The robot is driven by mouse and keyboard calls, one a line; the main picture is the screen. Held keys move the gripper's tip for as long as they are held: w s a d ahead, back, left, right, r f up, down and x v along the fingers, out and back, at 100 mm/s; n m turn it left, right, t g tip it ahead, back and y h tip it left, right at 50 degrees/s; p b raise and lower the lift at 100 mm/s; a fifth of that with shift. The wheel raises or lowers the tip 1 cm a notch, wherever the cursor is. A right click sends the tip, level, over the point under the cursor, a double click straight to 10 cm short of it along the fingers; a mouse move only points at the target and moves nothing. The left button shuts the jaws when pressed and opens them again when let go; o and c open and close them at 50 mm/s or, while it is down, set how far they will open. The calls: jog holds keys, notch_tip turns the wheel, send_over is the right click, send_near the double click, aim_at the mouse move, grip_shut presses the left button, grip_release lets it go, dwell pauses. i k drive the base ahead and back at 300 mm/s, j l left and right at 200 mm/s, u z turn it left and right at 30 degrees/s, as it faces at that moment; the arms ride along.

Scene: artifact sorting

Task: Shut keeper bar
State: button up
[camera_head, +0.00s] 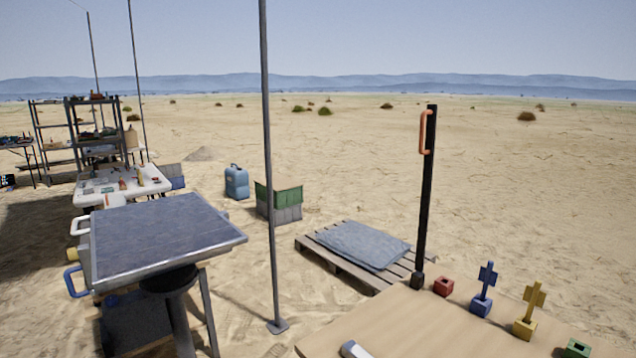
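The keeper bar (427,190) is a long black bar with an orange handle (425,132) near its top. It stands nearly upright, swung up from a small dark block (417,281) at the back left edge of the wooden table (430,325). A row of small coloured blocks runs rightward from its foot: a red block (443,286), a blue block with a blue cross-shaped piece (486,287), a yellow block with a yellow cross-shaped piece (531,309) and a green block (575,348). My gripper is not in view.
A small pale grey piece (354,349) sits at the table's front edge, partly cut off. A thin grey pole (269,180) stands left of the table. A dark flat panel (160,235) is at left. A pallet (350,262) lies behind the table.

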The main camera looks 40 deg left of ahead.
aim_at(428, 152)
jog(key=u, duration=1)
